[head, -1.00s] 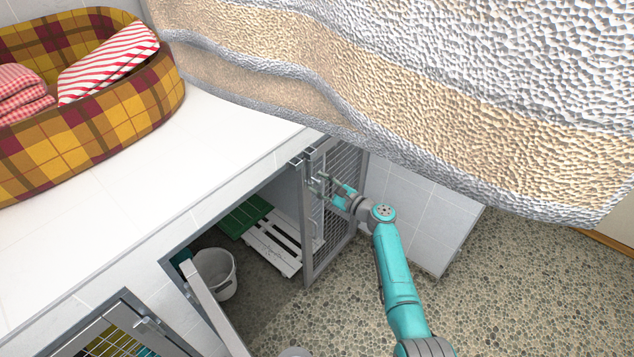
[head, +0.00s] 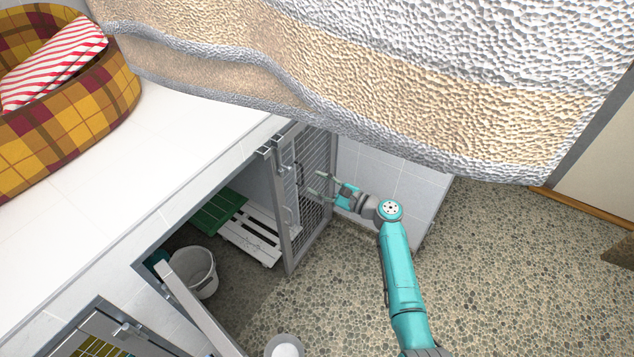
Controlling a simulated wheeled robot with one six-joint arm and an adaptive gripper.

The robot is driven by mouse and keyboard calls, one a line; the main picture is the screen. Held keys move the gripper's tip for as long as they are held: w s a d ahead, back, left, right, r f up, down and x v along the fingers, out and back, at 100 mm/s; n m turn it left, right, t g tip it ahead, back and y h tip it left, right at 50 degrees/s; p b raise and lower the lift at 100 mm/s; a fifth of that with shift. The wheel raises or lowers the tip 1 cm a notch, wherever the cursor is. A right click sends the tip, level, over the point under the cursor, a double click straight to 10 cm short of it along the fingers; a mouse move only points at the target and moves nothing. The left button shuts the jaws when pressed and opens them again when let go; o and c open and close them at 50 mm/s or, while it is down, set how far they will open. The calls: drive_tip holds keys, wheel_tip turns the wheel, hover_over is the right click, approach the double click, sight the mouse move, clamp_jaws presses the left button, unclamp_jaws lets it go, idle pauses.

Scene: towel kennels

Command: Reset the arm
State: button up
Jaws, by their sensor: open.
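My gripper (head: 326,188) is teal and grey and shows right of the middle of the head view. It is open, with nothing seen between its fingers. It is in front of the mesh kennel door (head: 312,195), which stands swung open. A latch handle (head: 286,168) shows on the door's grey frame, left of the fingers. I cannot tell whether the fingers touch the door. My arm stretches up from the bottom of the view, bent at the wrist.
A striped towel (head: 400,80) hangs across the top. A plaid bed (head: 70,115) with a red-striped towel (head: 55,60) sits on the white counter (head: 120,180). The open kennel holds a bucket (head: 195,272), white slats (head: 250,238) and a green mat (head: 217,212). Pebbled floor (head: 500,270) is clear at right.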

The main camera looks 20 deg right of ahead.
drive_tip(key=s+a+f+n+h, duration=0.1)
drive_tip(key=s+a+f+h, duration=0.25)
drive_tip(key=s+f, duration=0.45)
drive_tip(key=s+a+f+n+g+h, duration=0.1)
drive_tip(key=s+a+f+n+h, duration=0.3)
drive_tip(key=s, duration=0.8)
drive_tip(key=s+d+f+n+g+h, duration=0.15)
drive_tip(key=s+f, duration=0.35)
drive_tip(key=s, duration=0.8)
drive_tip(key=s+r+n+h, duration=0.1)
drive_tip(key=s+r+n, duration=0.2)
drive_tip(key=s, duration=0.4)
drive_tip(key=s+r+n+h, duration=0.1)
drive_tip(key=s+r+n, duration=0.3)
drive_tip(key=s, duration=0.3)
drive_tip(key=s+r+n+t, duration=0.1)
drive_tip(key=s+r+n, duration=0.3)
drive_tip(key=r, duration=0.4)
drive_tip(key=s+r+n+t, duration=0.1)
drive_tip(key=s+r+n, duration=0.3)
drive_tip(key=r, duration=0.5)
drive_tip(key=shift+s+a+r+t, duration=0.35)
drive_tip(key=shift+s+a, duration=0.1)
drive_tip(key=shift+s, duration=0.75)
drive_tip(key=shift+n, duration=0.25)
